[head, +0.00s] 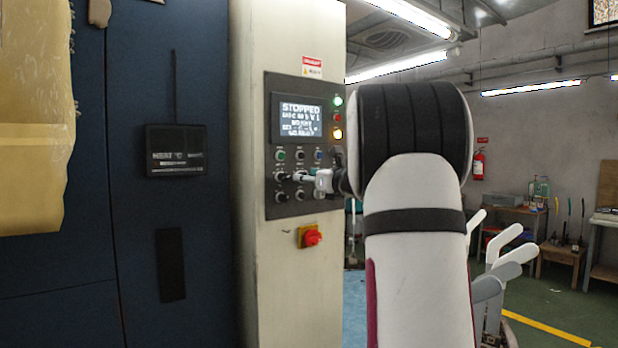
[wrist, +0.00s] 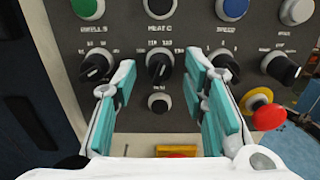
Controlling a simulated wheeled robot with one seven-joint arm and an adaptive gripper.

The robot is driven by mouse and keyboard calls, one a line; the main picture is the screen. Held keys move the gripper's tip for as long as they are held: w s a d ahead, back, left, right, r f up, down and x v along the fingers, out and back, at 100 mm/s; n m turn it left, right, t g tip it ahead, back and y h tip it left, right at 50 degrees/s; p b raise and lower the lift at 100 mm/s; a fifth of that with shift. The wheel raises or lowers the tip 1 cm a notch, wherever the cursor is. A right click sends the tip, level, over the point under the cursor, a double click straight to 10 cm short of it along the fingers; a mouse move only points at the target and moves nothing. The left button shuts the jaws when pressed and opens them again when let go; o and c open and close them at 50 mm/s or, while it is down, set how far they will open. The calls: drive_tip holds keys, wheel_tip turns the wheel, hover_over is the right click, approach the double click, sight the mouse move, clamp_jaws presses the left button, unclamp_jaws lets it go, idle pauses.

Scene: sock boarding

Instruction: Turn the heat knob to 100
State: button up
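The heat knob (wrist: 160,66) is black with a light pointer mark, under the label "HEAT C" on the grey control panel (wrist: 130,20). Its scale numbers are too small to read surely. My gripper (wrist: 161,72) is open, with its teal-padded fingers left and right of the heat knob in the wrist view. I cannot tell whether the fingers touch it. In the head view my gripper (head: 302,178) is in front of the lower part of the panel (head: 272,150) and hides some of its knobs.
Similar black knobs sit left (wrist: 96,66) and right (wrist: 224,64) of the heat knob, close to the fingers. A smaller knob (wrist: 158,102) is below it. A red emergency button (head: 312,237) sits under the panel. The screen (head: 300,118) reads "STOPPED".

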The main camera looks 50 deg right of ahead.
drive_tip(key=shift+w, duration=0.1)
clamp_jaws()
drive_tip(key=shift+n+b, duration=0.4)
drive_tip(key=shift+b, duration=0.15)
drive_tip(key=shift+d+n+b, duration=0.1)
drive_tip(key=shift+n+b, duration=7.5)
drive_tip(key=shift+b, duration=0.7)
